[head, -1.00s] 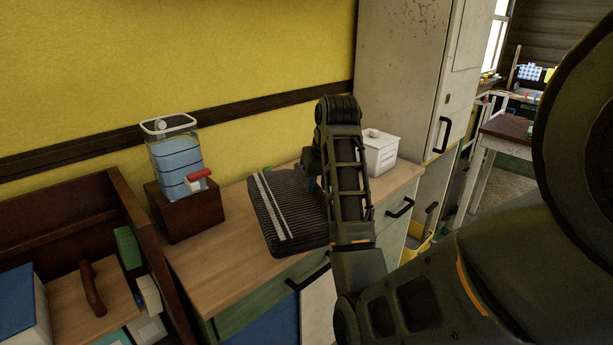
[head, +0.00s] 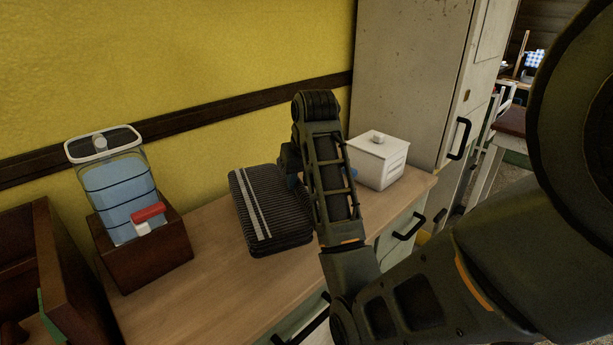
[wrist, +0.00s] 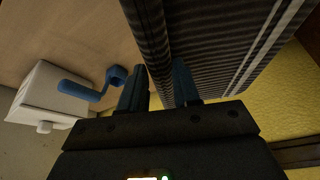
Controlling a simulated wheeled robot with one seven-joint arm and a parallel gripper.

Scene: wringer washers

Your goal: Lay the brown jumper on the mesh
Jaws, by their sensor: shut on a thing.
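A folded, ribbed garment (head: 268,212) with two pale stripes is the only jumper-like thing in view. It looks dark grey-brown, nearly black. My gripper (wrist: 161,86) is shut on its edge, with one blue finger on each side in the wrist view, where the ribbed cloth (wrist: 205,45) fills the top. In the head view my forearm hides most of the gripper and the garment's right end. The garment is over the wooden counter (head: 215,300); I cannot tell whether it touches it. I can make out no mesh.
A white lidded box (head: 378,162) stands right of my arm, beside a blue hooked thing (wrist: 92,92). A tall pale cabinet (head: 410,80) stands behind.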

